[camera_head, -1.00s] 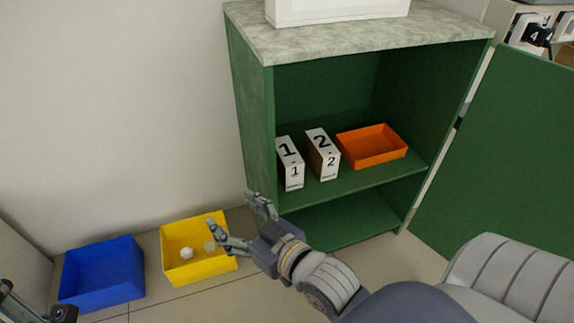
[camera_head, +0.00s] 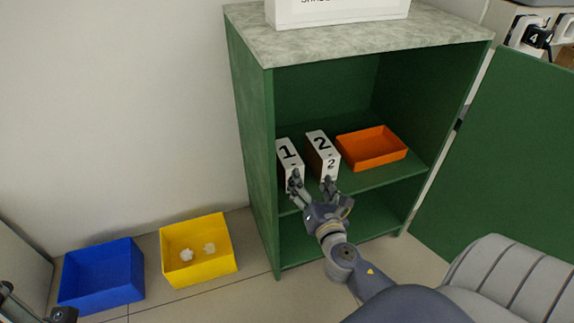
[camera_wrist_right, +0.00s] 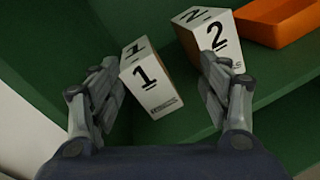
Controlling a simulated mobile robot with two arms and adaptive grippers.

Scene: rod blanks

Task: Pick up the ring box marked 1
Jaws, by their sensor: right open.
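The white ring box marked 1 (camera_head: 288,154) stands on the green cabinet's upper shelf, at its left end. In the right wrist view its front face (camera_wrist_right: 151,86) shows between my open fingers, nearer the left finger. My right gripper (camera_head: 312,184) is open and empty in front of the shelf, its left finger covering part of box 1's front. The box marked 2 (camera_head: 322,153) stands just right of it, and my right finger overlaps its lower front. It also shows in the right wrist view (camera_wrist_right: 209,40). Contact cannot be told. Part of my left gripper (camera_head: 60,314) shows at the lower left corner.
An orange tray (camera_head: 372,148) sits on the shelf right of box 2. The cabinet's left wall (camera_head: 252,150) is close beside box 1. The green door (camera_head: 500,165) stands open at right. A blue bin (camera_head: 101,275) and a yellow bin (camera_head: 199,250) stand on the floor.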

